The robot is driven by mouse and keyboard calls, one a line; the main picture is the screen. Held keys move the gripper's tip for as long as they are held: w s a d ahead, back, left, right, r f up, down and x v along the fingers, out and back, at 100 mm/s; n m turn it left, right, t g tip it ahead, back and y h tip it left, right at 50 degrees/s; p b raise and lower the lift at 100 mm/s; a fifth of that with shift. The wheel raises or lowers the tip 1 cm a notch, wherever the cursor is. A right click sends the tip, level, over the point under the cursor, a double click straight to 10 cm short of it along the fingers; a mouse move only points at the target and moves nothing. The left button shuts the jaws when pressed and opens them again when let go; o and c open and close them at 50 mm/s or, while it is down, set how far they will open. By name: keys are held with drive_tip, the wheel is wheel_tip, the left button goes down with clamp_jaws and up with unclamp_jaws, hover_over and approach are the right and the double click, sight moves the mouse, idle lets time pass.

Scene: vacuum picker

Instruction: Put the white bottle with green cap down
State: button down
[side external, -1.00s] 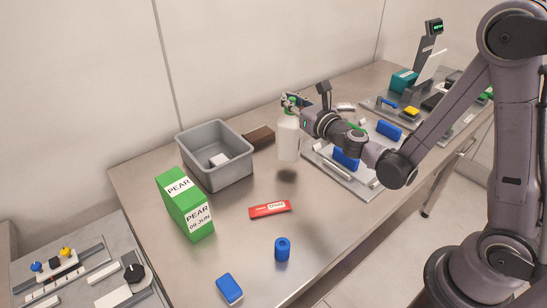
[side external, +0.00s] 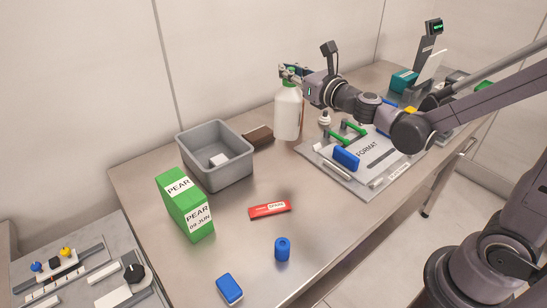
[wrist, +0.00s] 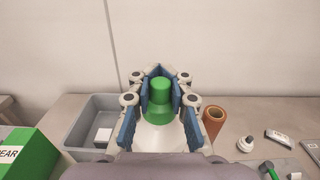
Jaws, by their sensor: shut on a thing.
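The white bottle (side external: 288,112) stands upright near the back of the steel table, right of the grey bin. Its green cap (wrist: 161,92) shows in the wrist view between the blue-padded fingers. My gripper (wrist: 161,100) is shut around the cap and neck from the right side. In the side view the gripper (side external: 291,73) is at the bottle's top. The bottle's base is at or very near the table top; I cannot tell for sure whether it touches.
A tray (side external: 388,165) with green handles lies right. The front holds a green PEAR box (side external: 185,205) and a red packet (side external: 270,209).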

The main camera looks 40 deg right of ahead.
drive_tip(key=shift+r, duration=1.75)
drive_tip(key=shift+w+a+r+n+y, duration=0.1)
drive_tip(key=shift+w+a+n+y, duration=0.2)
drive_tip(key=shift+a+y, duration=0.25)
drive_tip(key=shift+w+a+r+n+y, duration=0.1)
drive_tip(key=shift+w+a+n+y, duration=0.1)
drive_tip(key=shift+a+n+y, duration=0.3)
drive_tip(key=a+n+g+y, duration=0.3)
drive_tip(key=a+n+y, duration=0.3)
drive_tip(key=a+y, duration=0.15)
drive_tip(key=s+a+n+g+y, duration=0.2)
drive_tip(key=s+n+g+y, duration=0.5)
drive_tip(key=g, duration=0.2)
drive_tip(key=w+a+f, duration=0.1)
drive_tip(key=a+f, duration=1.1)
drive_tip(key=f, duration=0.4)
drive_tip(key=shift+w+f, duration=0.15)
drive_tip(key=shift+w, duration=0.1)
drive_tip(key=shift+f, duration=0.1)
